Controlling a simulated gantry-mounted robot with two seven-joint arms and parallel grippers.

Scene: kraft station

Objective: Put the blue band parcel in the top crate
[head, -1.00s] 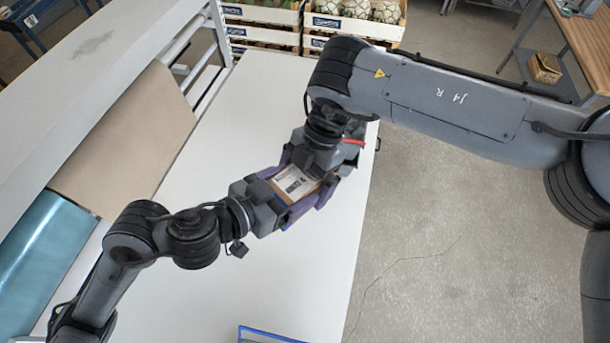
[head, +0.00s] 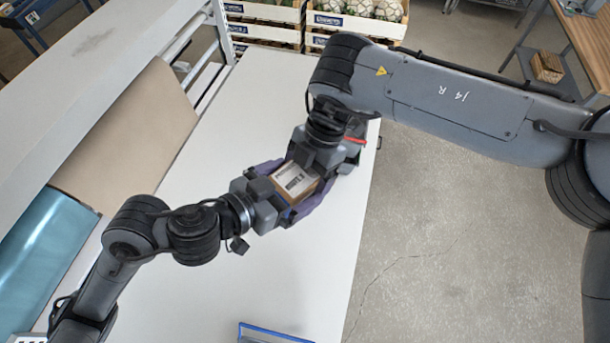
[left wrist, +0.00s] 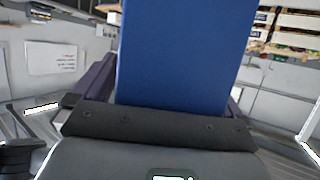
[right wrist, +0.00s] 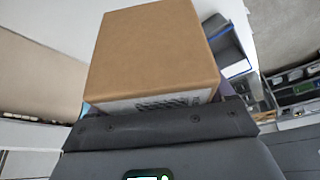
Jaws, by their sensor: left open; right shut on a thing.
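The parcel (head: 296,180) is a brown cardboard box with a white printed label, held above the white table between my two grippers. My right gripper (head: 314,166) is shut on it from the upper right. My left gripper (head: 270,202) is open at its lower left, with its fingers around or close beside it; contact cannot be told. In the left wrist view a broad blue face of the parcel (left wrist: 185,50) fills the middle.
A blue-rimmed container (head: 270,334) is cut off at the bottom edge of the head view. Wooden crates of produce (head: 355,25) stand beyond the table's far end. The white table (head: 225,290) is largely clear. Brown and blue sheets (head: 125,145) lie at left.

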